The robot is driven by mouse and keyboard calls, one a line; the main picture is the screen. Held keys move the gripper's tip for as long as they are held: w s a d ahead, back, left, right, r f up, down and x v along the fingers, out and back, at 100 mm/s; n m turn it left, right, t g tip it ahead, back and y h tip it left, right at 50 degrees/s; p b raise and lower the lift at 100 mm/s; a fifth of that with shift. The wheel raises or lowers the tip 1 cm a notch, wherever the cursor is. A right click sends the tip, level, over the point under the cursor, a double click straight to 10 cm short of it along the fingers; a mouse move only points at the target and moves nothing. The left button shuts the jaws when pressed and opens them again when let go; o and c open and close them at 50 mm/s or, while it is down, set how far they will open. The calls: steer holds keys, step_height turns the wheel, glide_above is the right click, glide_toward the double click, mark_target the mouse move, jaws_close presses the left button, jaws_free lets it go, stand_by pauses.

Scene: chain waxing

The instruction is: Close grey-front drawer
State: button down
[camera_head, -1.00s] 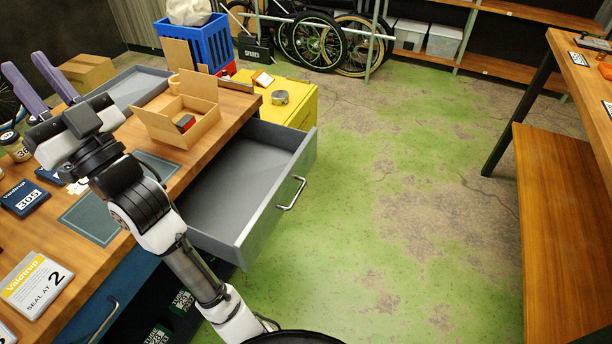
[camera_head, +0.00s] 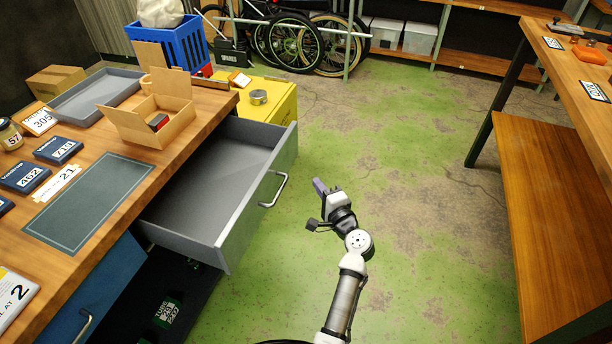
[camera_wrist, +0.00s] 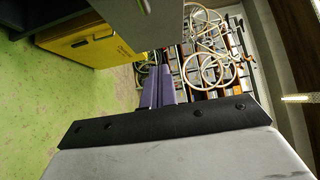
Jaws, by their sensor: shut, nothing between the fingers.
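The grey-front drawer (camera_head: 255,198) stands pulled far out from under the wooden workbench in the head view. Its inside looks empty, and its bar handle (camera_head: 275,189) is on the front face. My gripper (camera_head: 319,186) is to the right of the drawer front, over the open floor and apart from the handle. In the wrist view the purple fingers (camera_wrist: 157,88) are together with nothing between them. A grey panel, likely the drawer front (camera_wrist: 150,20), shows at the top of that view.
The workbench top (camera_head: 190,128) holds an open cardboard box (camera_head: 150,122), a grey tray (camera_head: 98,95) and several small boxes. A blue drawer (camera_head: 95,295) is at lower left. A yellow cabinet (camera_head: 278,98) stands behind the grey-front drawer. Free green floor lies to the right.

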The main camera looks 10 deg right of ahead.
steer(key=p, duration=0.2)
glide_toward(286, 155)
steer(key=w+d, duration=0.2)
steer(key=w, duration=0.2)
steer(key=shift+w+a+f+p, duration=0.1)
steer(key=shift+w+a, duration=0.25)
steer(key=shift+a, duration=0.2)
steer(key=shift+w+a+r+p, duration=0.1)
steer(key=shift+w+a, duration=0.2)
steer(key=shift+a, duration=0.25)
steer(key=shift+w+a+f+p, duration=0.1)
steer(key=shift+w+a, duration=0.25)
steer(key=shift+a, duration=0.2)
steer(key=w+a+b, duration=0.1)
steer(key=w+a, duration=0.3)
steer(key=a, duration=0.2)
steer(key=w+a+b, duration=0.2)
steer(key=w+a, duration=0.1)
steer(key=a, duration=0.4)
steer(key=w+a+b, duration=0.1)
steer(key=w+a, duration=0.3)
steer(key=a, duration=0.3)
steer(key=shift+w+b, duration=0.3)
steer(key=shift+b, duration=0.05)
steer(key=shift+w+a, duration=0.3)
steer(key=shift+a, duration=0.25)
